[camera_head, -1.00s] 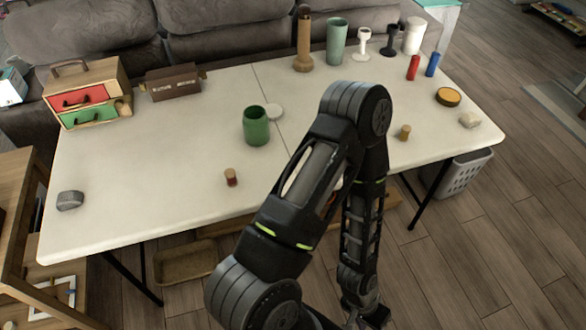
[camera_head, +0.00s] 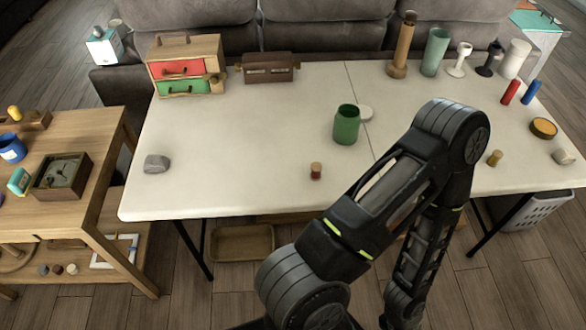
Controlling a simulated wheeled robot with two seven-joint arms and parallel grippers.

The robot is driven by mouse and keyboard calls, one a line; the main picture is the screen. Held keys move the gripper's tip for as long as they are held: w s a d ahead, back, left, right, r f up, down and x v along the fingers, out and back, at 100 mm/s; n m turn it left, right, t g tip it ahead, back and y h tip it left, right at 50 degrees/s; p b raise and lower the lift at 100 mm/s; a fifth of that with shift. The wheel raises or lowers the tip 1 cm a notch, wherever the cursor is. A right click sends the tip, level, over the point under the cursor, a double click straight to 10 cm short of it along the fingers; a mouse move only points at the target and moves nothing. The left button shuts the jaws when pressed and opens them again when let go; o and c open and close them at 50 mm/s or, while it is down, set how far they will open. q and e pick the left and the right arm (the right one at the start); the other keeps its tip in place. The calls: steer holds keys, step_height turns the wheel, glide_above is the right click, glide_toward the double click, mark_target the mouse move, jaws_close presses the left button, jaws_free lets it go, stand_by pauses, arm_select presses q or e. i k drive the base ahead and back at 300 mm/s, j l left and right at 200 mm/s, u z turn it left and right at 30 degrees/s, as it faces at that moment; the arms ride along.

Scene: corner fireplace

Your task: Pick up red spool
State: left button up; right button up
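A small red cylinder (camera_head: 511,92) stands at the right back of the white table (camera_head: 230,140), beside a blue cylinder (camera_head: 530,92). A small piece with a tan top and dark red lower part (camera_head: 316,171) stands near the front edge, left of my arm. I cannot tell for sure which of these is the red spool. One black arm of mine rises from the bottom, bends over the table's front and drops down again at right. Its gripper is below the picture's edge. My other arm and gripper are not in view.
A drawer box (camera_head: 187,65), a grey stone (camera_head: 157,164) and a brown case (camera_head: 269,68) are at left. A wooden shelf (camera_head: 100,170) stands left of the table. The table's left half is mostly clear.

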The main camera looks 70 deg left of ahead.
mark_target(316, 167)
steer(key=k+j, duration=0.35)
steer(key=k, duration=0.15)
steer(key=k+j, duration=0.4)
steer(key=k, duration=0.05)
